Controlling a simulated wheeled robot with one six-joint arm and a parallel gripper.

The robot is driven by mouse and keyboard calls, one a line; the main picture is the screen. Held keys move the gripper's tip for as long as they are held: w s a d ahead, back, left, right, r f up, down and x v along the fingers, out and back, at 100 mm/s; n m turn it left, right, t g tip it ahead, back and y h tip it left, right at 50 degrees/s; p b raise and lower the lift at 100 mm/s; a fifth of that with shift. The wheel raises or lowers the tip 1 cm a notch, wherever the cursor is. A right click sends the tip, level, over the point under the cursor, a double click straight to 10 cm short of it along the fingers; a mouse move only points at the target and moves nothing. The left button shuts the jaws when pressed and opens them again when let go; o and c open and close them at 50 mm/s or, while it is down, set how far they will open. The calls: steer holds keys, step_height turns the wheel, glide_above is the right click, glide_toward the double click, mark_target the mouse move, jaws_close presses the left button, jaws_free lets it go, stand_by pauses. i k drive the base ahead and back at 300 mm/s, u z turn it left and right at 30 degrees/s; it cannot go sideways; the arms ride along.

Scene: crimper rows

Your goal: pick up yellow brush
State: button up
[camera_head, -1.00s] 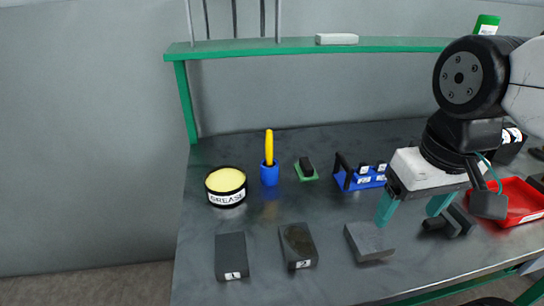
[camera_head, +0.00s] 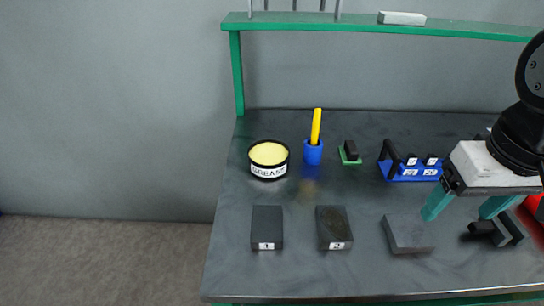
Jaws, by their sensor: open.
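The yellow brush (camera_head: 316,126) stands nearly upright, tilted slightly, in a small blue cup (camera_head: 313,153) at the back of the dark table. Only its yellow upper part shows; its lower end is hidden in the cup. My gripper (camera_head: 466,212) is at the right, with its two teal fingers apart and pointing down. It is open, shows nothing between its fingers, and is well to the right of the brush and nearer the front edge.
A grease tub (camera_head: 268,160) stands left of the cup. A green block with a black top (camera_head: 349,153) and a blue rack (camera_head: 413,173) are to its right. Dark blocks (camera_head: 267,228), (camera_head: 334,228) and a grey block (camera_head: 408,234) lie in front. A green shelf (camera_head: 350,24) runs above.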

mark_target(317, 112)
steer(key=k, duration=1.3)
steer(key=u, duration=0.6)
steer(key=i, duration=1.35)
steer(key=z, duration=0.6)
